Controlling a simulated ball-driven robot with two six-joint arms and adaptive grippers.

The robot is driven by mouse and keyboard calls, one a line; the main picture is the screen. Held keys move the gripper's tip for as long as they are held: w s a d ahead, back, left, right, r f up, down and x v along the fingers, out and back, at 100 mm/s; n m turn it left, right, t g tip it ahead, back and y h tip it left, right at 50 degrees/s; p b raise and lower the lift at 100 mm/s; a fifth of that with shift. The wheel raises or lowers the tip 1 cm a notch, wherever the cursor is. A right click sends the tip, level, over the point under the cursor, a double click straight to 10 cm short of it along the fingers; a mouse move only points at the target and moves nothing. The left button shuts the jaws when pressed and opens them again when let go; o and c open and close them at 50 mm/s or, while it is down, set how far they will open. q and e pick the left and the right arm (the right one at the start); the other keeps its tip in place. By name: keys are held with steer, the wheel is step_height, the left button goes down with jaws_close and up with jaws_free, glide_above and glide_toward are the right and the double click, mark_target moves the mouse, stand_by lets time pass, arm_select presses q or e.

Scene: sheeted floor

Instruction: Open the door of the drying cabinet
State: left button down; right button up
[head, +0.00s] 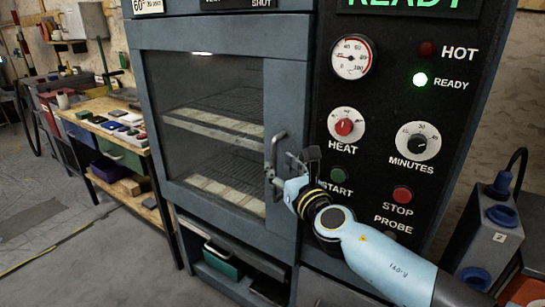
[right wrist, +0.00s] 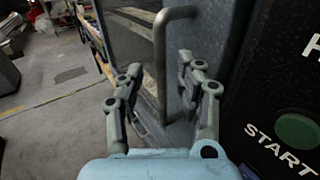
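The drying cabinet (head: 215,30) fills the middle of the head view. Its door (head: 276,85) has a large glass window with wire shelves behind it and looks closed. A vertical metal bar handle (head: 273,150) is at the door's right side. My right gripper (head: 280,170) is at the handle, reaching in from the lower right. In the right wrist view, the handle (right wrist: 160,60) stands between the two spread fingers of my right gripper (right wrist: 140,58), with gaps visible on both sides. My left gripper is not in view.
The control panel (head: 375,125) with dials and buttons is right of the door, close to my right arm. A workbench (head: 95,110) with small items stands at the left. A grey-blue unit (head: 490,235) is at the right. Floor (head: 85,255) at lower left is clear.

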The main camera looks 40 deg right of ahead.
mark_target(275, 161)
steer(key=w, duration=0.2)
steer(key=w+d, duration=0.1)
steer(key=w, duration=0.1)
steer(key=shift+w, duration=0.1)
jaws_close()
steer(key=shift+a, duration=0.1)
stand_by(0.4)
